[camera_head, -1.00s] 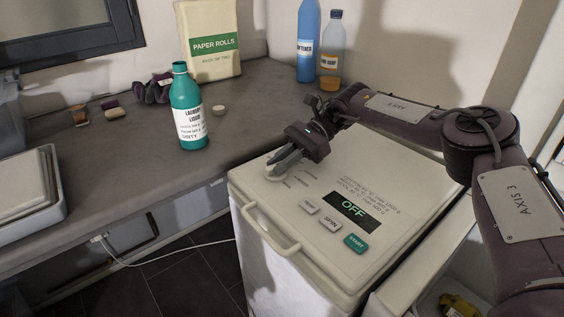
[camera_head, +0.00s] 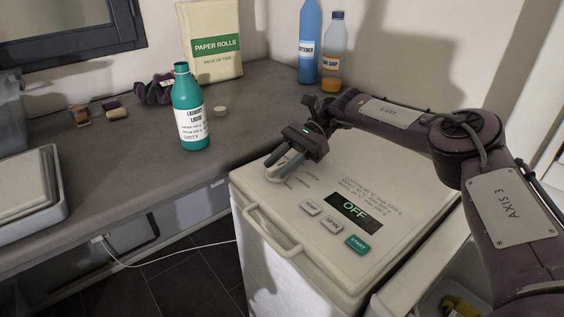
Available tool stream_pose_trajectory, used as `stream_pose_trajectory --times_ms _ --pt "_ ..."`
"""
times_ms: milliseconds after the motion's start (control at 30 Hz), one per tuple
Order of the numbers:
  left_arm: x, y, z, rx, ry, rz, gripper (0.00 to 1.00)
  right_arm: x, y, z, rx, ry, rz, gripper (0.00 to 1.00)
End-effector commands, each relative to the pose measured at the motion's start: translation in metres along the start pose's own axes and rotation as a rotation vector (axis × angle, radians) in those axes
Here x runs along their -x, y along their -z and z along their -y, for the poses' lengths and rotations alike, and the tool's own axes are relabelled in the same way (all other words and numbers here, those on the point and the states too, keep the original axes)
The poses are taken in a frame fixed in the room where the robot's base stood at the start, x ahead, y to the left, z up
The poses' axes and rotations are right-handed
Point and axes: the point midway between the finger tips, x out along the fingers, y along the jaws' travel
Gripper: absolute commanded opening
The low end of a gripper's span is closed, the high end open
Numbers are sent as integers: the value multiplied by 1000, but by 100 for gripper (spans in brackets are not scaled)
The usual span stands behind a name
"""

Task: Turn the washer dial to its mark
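The washer (camera_head: 330,262) is a white top-loader with a cream lid and a display reading OFF (camera_head: 353,209). Its dial (camera_head: 273,174) is a pale knob at the lid's left corner, with small printed marks beside it. My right gripper (camera_head: 278,168) reaches down over the dial from the upper right. Its fingers are at the knob and partly cover it. I cannot tell whether they are closed on it. The dial's pointer and its target mark are too small to read. My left gripper is not in view.
Three buttons, including the green START (camera_head: 357,245), sit in front of the display. A handle (camera_head: 271,230) sticks out at the lid's front edge. A teal laundry bottle (camera_head: 189,110) stands on the grey counter (camera_head: 150,165) to the left. A second machine is at lower right.

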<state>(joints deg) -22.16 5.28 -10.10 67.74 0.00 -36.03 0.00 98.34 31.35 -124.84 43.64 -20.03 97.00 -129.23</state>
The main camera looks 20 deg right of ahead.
Motion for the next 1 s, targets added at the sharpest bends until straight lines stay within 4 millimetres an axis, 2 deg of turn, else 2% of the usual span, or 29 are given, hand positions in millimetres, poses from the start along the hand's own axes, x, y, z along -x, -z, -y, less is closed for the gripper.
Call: stream_pose_trajectory --times_ms 367,500,600,700,1000 --pt "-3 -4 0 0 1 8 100 6 0 0 1 4 0 37" --pt "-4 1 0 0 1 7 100 24 2 1 1 7 -2 37" --pt "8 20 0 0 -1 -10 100 38 2 2 2 7 -2 37" --pt "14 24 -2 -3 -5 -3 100 53 3 1 0 5 -3 37" --pt "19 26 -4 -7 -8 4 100 72 -1 1 2 9 1 37"
